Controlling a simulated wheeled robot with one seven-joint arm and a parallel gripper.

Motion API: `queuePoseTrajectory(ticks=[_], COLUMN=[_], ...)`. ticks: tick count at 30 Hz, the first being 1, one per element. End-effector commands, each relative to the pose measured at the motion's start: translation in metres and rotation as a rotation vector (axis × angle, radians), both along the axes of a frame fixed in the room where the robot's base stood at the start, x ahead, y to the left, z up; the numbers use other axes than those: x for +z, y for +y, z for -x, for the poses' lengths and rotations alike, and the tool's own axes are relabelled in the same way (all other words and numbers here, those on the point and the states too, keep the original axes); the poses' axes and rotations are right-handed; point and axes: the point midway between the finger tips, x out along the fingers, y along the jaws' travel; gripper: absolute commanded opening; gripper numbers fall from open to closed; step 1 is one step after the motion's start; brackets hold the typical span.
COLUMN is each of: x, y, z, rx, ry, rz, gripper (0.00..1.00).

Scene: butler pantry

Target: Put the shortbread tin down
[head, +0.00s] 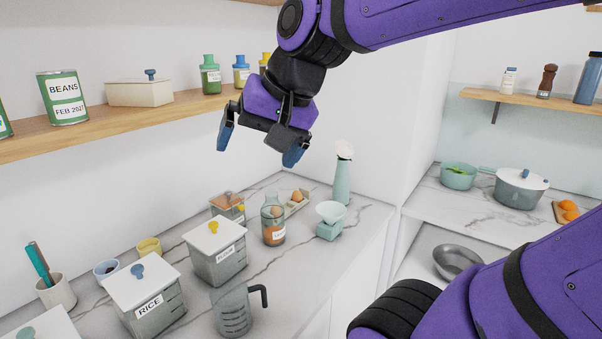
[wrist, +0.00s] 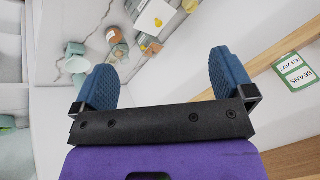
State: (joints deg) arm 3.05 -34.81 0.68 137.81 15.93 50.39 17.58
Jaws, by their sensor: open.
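My gripper (head: 258,148) is open and empty, raised above the counter in front of the wall shelf. Its two blue fingers stand wide apart, and the wrist view shows nothing between them (wrist: 162,80). I cannot make out any tin marked shortbread in either view. A cream lidded box (head: 140,94) with a blue knob sits on the left shelf, with no readable label. A green tin marked BEANS (head: 63,98) stands left of it and also shows in the wrist view (wrist: 297,74).
The left shelf (head: 110,124) also bears small labelled bottles (head: 210,76). Below, the marble counter (head: 300,262) holds a RICE canister (head: 146,298), another canister (head: 214,254), a jug (head: 232,312), a jar (head: 273,222) and a vase (head: 342,180). The counter's right front is clear.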

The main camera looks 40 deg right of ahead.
Motion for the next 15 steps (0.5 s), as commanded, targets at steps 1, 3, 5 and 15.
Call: queuePoseTrajectory(ticks=[1, 3, 5, 15], x=[-0.008, -0.017, -0.023, -0.035], y=[-0.004, -0.011, -0.016, -0.026], z=[0.017, 0.034, 0.045, 0.063], rx=[0.082, 0.184, 0.256, 0.383], ry=[-0.011, -0.019, -0.022, -0.02], rz=[0.084, 0.194, 0.268, 0.402], gripper=[1.0, 1.0, 1.0, 1.0])
